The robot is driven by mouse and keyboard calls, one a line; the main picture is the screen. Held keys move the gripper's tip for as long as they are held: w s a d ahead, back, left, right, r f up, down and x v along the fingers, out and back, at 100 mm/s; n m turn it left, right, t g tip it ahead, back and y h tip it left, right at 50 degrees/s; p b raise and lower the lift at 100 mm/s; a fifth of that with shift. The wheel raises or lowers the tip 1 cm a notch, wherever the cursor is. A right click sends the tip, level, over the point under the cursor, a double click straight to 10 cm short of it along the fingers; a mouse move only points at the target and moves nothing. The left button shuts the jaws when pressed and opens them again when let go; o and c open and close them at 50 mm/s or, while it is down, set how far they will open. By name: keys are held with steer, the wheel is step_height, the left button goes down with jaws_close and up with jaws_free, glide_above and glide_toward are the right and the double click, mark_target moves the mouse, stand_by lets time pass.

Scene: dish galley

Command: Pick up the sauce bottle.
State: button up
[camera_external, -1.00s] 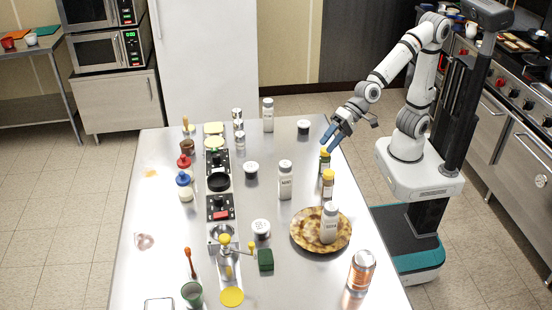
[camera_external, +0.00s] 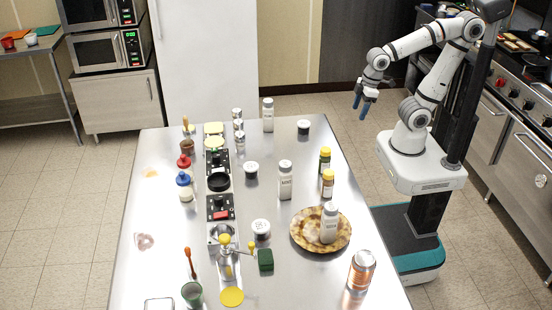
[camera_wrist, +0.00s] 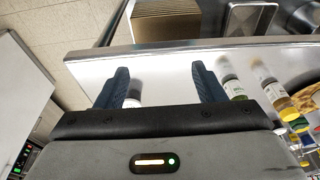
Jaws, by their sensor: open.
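Several bottles stand upright on the metal table; I cannot tell which one is the sauce bottle. A dark bottle with a yellow cap (camera_external: 325,160) and an amber bottle with a yellow cap (camera_external: 327,184) stand near the right edge. A red-topped bottle (camera_external: 184,167) and a blue-topped bottle (camera_external: 184,184) stand on the left. My gripper (camera_external: 363,107) is open and empty, raised beyond the table's right edge, apart from all the bottles. In the wrist view the blue fingers of my gripper (camera_wrist: 160,80) are spread; bottles show at the right there.
White labelled bottles (camera_external: 285,181) stand mid-table and at the back. Another white bottle (camera_external: 329,225) stands on a patterned plate (camera_external: 298,240). A can (camera_external: 361,270) is at the front right. Dark-lidded jars (camera_external: 303,127) are nearby. The table's right edge is partly clear.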

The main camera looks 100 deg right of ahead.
steer(key=w+d+f+t+h+p, duration=0.1)
steer(key=w+d+t, duration=0.25)
steer(key=w, duration=0.45)
steer(key=w+d+t+h+p, duration=0.15)
steer(key=w+d, duration=0.25)
steer(key=w, duration=0.4)
steer(key=t+y+p, duration=0.3)
steer(key=t, duration=0.4)
glide_toward(268, 104)
step_height(268, 104, down, 3)
steer(key=w+d, duration=0.2)
steer(key=shift+h, duration=0.25)
steer(key=shift+r+p+x, duration=0.25)
steer(key=shift+p+x, duration=0.25)
steer(key=shift+x, duration=1.3)
steer(key=shift+r+p+x, duration=0.2)
steer(key=shift+p+x, duration=0.3)
steer(key=shift+x, duration=1.35)
steer(key=shift+w+a, duration=0.15)
jaws_close()
